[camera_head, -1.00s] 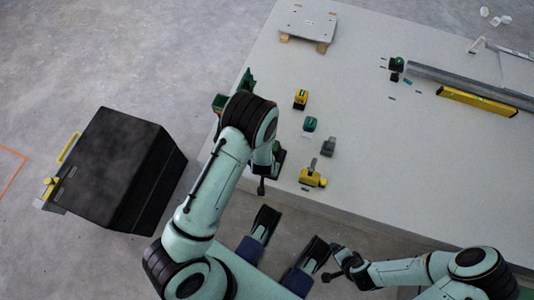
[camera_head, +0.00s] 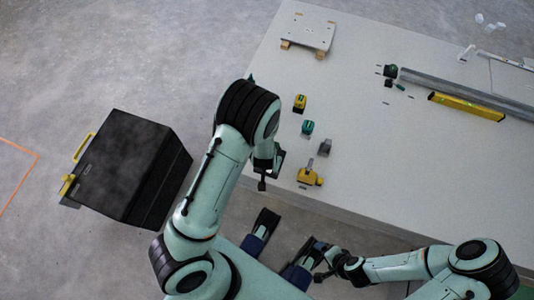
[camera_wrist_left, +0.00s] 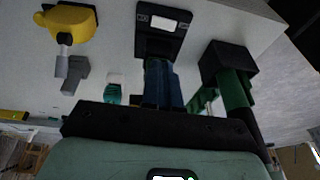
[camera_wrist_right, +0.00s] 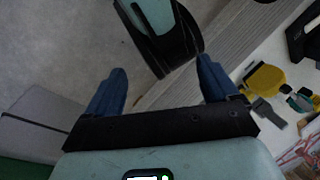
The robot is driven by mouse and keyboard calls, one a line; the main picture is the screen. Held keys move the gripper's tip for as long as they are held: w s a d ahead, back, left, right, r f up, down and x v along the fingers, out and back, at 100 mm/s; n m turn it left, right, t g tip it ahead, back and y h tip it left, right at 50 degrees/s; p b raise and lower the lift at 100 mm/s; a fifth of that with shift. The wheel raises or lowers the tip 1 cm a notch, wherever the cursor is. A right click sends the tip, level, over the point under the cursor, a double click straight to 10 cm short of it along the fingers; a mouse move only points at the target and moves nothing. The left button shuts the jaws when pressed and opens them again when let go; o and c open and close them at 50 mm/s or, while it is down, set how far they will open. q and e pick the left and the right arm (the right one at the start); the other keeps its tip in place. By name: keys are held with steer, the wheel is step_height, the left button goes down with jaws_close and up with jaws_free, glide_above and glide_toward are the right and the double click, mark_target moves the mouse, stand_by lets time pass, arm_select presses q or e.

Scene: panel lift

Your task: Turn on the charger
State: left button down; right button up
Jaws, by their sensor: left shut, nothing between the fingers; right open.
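A black block with a white label, which looks like the charger (camera_wrist_left: 160,40), is on the table near its edge in the left wrist view. Its dark edge (camera_head: 281,157) shows beside my left forearm in the head view. My left gripper (camera_wrist_left: 160,80) is shut and empty, with its blue fingers together and the tips at the charger's edge in the picture. I cannot tell whether they touch it. No switch or lit light can be made out on the charger. My right gripper (camera_wrist_right: 163,70) is open and empty, off the table edge over the floor.
A green and black item (camera_wrist_left: 234,80) stands close beside my left gripper. A black case (camera_head: 130,170) is on the floor.

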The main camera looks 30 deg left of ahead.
mark_target(270, 171)
arm_select(q)
steer(key=shift+s+r, duration=0.15)
steer(key=shift+r, duration=0.2)
arm_select(e)
steer(key=shift+s+a+r, duration=0.15)
steer(key=shift+s+r, duration=0.05)
steer(key=shift+s, duration=0.05)
arm_select(q)
steer(key=d+p, duration=0.1)
steer(key=p, duration=0.3)
steer(key=shift+s+d+f+p, duration=0.1)
steer(key=shift+s+d+p, duration=0.2)
steer(key=shift+d, duration=0.05)
arm_select(e)
steer(key=shift+g+y, duration=0.3)
steer(key=shift+g, duration=0.4)
steer(key=s+r, duration=0.1)
steer(key=r, duration=0.1)
steer(key=s+a+r, duration=0.1)
steer(key=s+r, duration=0.1)
steer(key=shift+s+r, duration=0.2)
